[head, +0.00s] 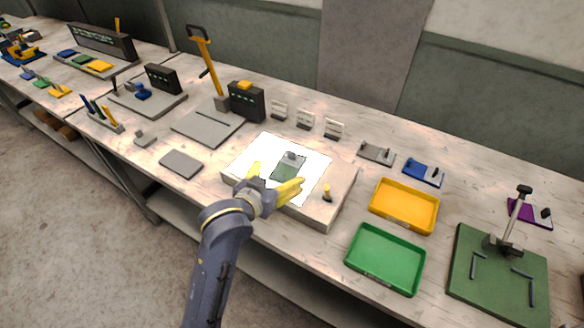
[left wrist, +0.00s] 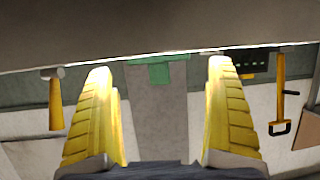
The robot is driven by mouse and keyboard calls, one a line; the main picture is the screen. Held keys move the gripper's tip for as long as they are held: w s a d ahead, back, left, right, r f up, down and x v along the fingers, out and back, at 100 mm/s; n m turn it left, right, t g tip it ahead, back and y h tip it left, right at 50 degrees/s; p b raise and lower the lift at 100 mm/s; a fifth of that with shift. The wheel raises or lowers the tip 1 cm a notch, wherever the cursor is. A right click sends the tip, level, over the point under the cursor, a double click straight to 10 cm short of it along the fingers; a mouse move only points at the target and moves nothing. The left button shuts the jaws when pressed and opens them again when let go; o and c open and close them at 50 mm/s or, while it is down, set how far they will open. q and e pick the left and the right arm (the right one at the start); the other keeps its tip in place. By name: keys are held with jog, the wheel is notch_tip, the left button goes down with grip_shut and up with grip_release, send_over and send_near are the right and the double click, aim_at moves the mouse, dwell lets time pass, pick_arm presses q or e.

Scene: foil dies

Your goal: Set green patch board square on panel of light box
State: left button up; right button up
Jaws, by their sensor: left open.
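The light box (head: 340,190) stands on the bench with a bright white panel (head: 250,157) on top. The green patch board (head: 285,173), with a grey piece at its far end, lies on the panel near the middle. Whether it is exactly square is hard to tell. My left gripper (head: 278,180) is open over the near part of the panel, just in front of the board. In the left wrist view the board (left wrist: 160,70) shows ahead between the two yellow fingers (left wrist: 160,75), apart from both. My right gripper is out of view.
A yellow tray (head: 404,205) and green tray (head: 385,259) lie to the right. A grey plate (head: 181,163) lies left, and a tall yellow lever (head: 203,55) stands behind.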

pick_arm(q)
jog(key=shift+w+d+f, duration=0.3)
jog(key=shift+w, duration=0.3)
jog(key=c, duration=1.3)
